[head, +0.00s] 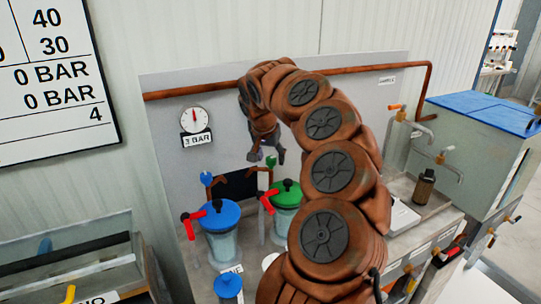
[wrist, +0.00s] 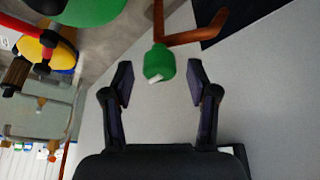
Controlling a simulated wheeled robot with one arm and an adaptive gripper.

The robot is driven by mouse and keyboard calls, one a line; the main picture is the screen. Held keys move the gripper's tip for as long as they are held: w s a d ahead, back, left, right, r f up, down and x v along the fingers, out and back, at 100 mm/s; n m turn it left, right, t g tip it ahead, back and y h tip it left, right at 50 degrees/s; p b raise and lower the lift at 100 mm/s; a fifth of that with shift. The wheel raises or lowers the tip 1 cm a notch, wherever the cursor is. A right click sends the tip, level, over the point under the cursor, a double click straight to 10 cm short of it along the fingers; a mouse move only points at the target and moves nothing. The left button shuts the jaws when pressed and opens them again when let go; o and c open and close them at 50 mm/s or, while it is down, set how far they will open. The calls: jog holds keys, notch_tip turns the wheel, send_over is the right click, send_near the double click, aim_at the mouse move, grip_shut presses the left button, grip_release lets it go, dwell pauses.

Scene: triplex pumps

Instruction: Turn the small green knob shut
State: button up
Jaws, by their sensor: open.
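The small green knob (wrist: 159,63) with a white mark sits on a copper pipe in the wrist view. It lies between the tips of my gripper (wrist: 159,83), with a gap showing on each side. In the head view the small green knob (head: 271,162) shows just below my gripper (head: 268,155), in front of the grey panel. My gripper is open and holds nothing. Contact between a finger and the knob is not visible.
A pump with a green lid (head: 287,192) and red handle stands below the knob. A blue-lidded pump (head: 220,215) and small blue knob (head: 206,178) are to its left. A gauge (head: 194,119) hangs on the panel. A dark bottle (head: 424,185) stands right of my arm.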

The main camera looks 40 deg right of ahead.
jog(key=shift+d+f, duration=0.1)
jog(key=shift+f, duration=0.05)
jog(key=shift+c, duration=0.2)
grip_shut()
